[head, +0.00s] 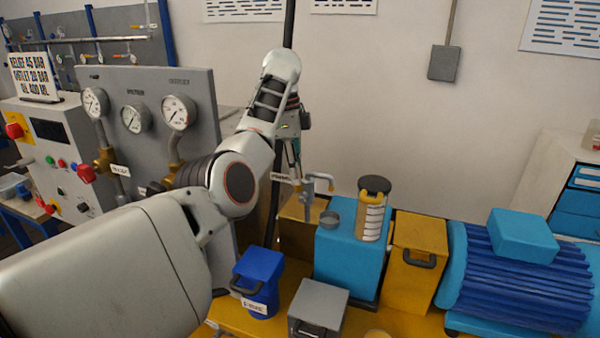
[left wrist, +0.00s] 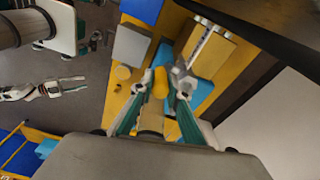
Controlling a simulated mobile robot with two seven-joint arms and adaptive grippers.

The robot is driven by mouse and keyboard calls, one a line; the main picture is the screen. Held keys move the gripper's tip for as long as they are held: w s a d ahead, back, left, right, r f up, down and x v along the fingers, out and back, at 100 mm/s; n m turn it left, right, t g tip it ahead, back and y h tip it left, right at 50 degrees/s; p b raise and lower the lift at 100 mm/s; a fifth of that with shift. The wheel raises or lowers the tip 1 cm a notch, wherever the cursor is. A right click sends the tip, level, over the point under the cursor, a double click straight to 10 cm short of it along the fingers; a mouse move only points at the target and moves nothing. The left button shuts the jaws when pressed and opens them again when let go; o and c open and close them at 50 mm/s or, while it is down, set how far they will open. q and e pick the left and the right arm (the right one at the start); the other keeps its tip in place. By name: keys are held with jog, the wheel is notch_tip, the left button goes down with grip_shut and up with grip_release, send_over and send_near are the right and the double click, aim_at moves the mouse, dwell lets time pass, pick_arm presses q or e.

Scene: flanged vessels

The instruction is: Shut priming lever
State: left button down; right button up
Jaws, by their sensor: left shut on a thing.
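The grey metal of the lever shows beside the right fingertip. My right gripper (left wrist: 68,86) shows small at the left of the wrist view, away from the lever, its fingers apart.
A yellow box (head: 416,255), a grey box (head: 318,300) and a blue container (head: 258,280) stand close by. A gauge panel (head: 195,95) rises at left; a blue motor (head: 515,275) lies at right.

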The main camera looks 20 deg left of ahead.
pick_arm(q)
jog(key=shift+a+f+h, duration=0.15)
jog(key=shift+a+h, duration=0.45)
jog(key=shift+h, duration=0.1)
jog(key=shift+a+f+h, duration=0.15)
jog(key=shift+a+h, duration=0.4)
jog(key=shift+h, duration=0.15)
